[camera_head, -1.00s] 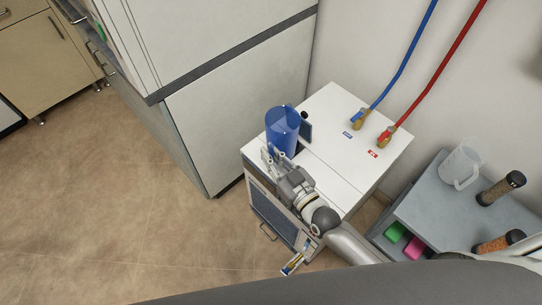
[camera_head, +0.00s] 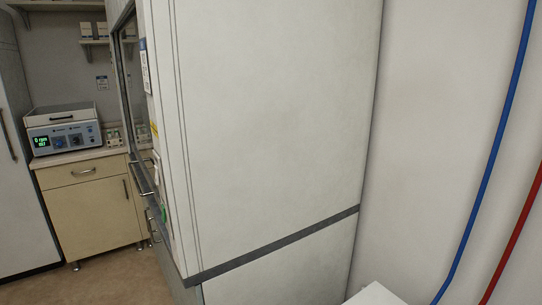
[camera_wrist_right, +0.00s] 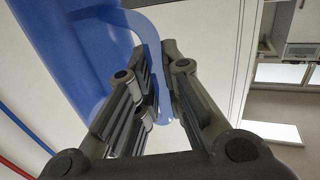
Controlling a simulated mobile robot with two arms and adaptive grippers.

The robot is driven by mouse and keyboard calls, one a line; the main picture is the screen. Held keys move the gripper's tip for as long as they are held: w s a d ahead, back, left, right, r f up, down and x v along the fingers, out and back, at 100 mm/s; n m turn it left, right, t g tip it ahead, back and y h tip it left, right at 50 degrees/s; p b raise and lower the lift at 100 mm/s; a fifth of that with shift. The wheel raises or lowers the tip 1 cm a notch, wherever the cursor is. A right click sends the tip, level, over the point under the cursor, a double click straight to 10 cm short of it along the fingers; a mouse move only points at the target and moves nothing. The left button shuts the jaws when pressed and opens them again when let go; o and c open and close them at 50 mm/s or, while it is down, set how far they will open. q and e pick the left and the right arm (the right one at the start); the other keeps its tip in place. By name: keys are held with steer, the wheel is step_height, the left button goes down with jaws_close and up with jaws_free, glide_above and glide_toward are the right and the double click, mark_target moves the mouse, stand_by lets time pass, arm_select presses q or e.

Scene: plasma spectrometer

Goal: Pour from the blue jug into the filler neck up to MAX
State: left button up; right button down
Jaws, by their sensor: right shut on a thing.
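The blue jug (camera_wrist_right: 72,50) fills the upper left of the right wrist view, cut off by the frame edge. Its translucent handle curves down between the fingers of my right gripper (camera_wrist_right: 155,58), which is shut on it. The jug's mouth and its contents cannot be made out. The head view is turned up and shows neither the jug nor my grippers. Only a corner of the white cabinet top (camera_head: 375,296) shows at its bottom edge. The filler neck and a MAX mark are in neither current view. My left gripper is not in view.
A tall white cabinet (camera_head: 270,120) stands in the middle of the head view. A blue hose (camera_head: 491,160) and a red hose (camera_head: 518,238) run down the right wall. A benchtop device (camera_head: 65,130) sits on a wooden cupboard (camera_head: 92,205) at left.

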steer(key=s+d+r+m+h, duration=0.2)
steer(key=s+d+r+h, duration=0.2)
steer(key=d, duration=0.4)
step_height(320, 180, up, 2)
steer(key=shift+s+d+r+m, duration=0.15)
steer(key=shift+s+r+m, duration=0.15)
steer(key=shift+s, duration=0.3)
